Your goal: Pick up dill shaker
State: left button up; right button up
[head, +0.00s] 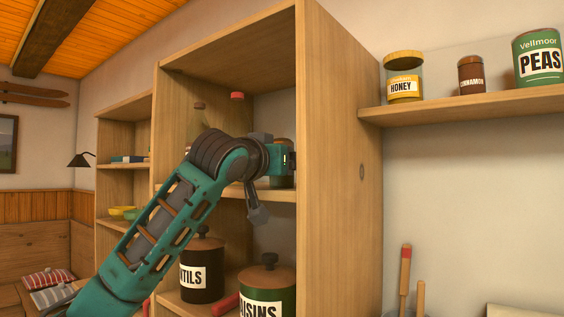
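My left arm reaches up from the lower left into the open wooden cabinet. My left gripper (268,172) is at the middle shelf, seen from behind, with its wrist covering much of it. Grey gripper parts show above and below the wrist, but I cannot tell how far apart the fingertips are. A small jar (283,179) on that shelf is mostly hidden behind the gripper, and no name on it can be read. I cannot tell whether it is the dill shaker or whether the gripper touches it. No label reading dill shows. My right gripper is out of view.
A red-capped container (237,96) and a bottle (198,118) stand behind my arm. Lidded canisters, one dark (203,275) and one green (266,290), stand below. The cabinet's side panel (340,150) is close on the right. A wall shelf (470,105) holds a honey jar (404,80) and tins.

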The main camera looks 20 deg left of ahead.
pick_arm(q)
jog(key=shift+w, duration=0.35)
jog(key=c, duration=1.1)
jog(key=shift+r, duration=0.1)
